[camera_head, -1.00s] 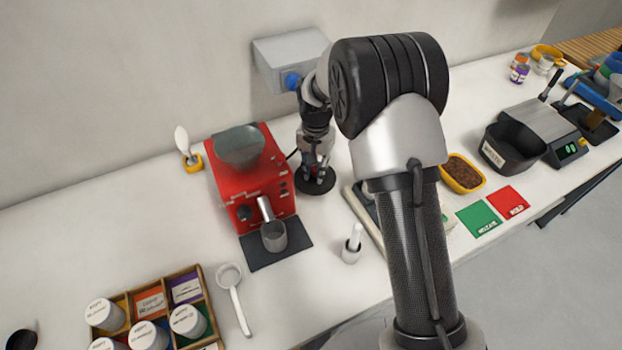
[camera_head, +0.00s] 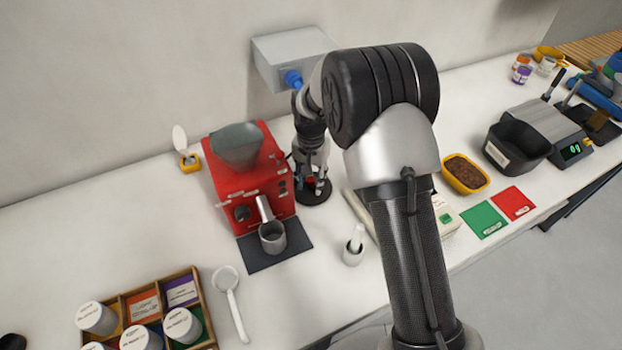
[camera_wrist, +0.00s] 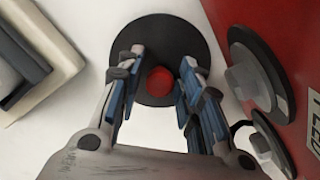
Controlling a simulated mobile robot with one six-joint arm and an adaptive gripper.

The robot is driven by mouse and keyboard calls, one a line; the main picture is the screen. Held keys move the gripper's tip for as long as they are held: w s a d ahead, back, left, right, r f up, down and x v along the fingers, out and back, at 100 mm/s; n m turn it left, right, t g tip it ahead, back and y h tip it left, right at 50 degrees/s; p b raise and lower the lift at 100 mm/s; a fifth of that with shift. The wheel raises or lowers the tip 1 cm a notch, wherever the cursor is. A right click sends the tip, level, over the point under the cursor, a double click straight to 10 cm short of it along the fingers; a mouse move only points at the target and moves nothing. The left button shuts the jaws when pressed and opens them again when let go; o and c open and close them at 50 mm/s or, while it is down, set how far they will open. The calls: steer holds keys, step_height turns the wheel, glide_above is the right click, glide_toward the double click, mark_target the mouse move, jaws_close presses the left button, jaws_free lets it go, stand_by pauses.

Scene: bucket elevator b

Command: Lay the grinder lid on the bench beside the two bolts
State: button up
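The grinder lid is a black disc with a red knob (camera_wrist: 160,82). In the wrist view, its black rim (camera_wrist: 160,24) lies against the white bench. It also shows in the head view (camera_head: 314,197), just right of the red grinder (camera_head: 248,185). My gripper (camera_wrist: 163,58) is open above the lid, with one finger on each side of the knob. Gaps show between the fingers and the knob. In the head view, my gripper (camera_head: 312,182) points down over the disc. I cannot make out the two bolts in either view.
The grinder's red side with dark round knobs (camera_wrist: 250,72) is close on the right in the wrist view. A flat slab (camera_wrist: 40,50) lies at upper left there. A white cup with a pestle (camera_head: 352,253) stands nearer the bench front. A grey-blue box (camera_head: 290,58) is on the wall behind.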

steer(key=shift+o, duration=0.2)
step_height(320, 180, up, 12)
steer(key=p, duration=0.3)
steer(key=shift+r, duration=0.25)
step_height(320, 180, up, 9)
steer(key=t, duration=0.1)
glide_above(311, 179)
steer(key=s+d, duration=0.4)
steer(key=s, duration=0.1)
steer(key=s+d+r+n+t, duration=0.1)
steer(key=s+d+r+n, duration=0.15)
steer(key=s+r, duration=0.5)
steer(key=s+d+n+t, duration=0.1)
steer(key=s+d, duration=0.1)
steer(key=s, duration=0.7)
steer(key=s+d+n+t, duration=0.1)
steer(key=s+d, duration=0.2)
steer(key=s, duration=0.7)
steer(key=shift+s+f+t, duration=0.15)
steer(key=shift+f+t, duration=0.1)
steer(key=shift+t, duration=0.05)
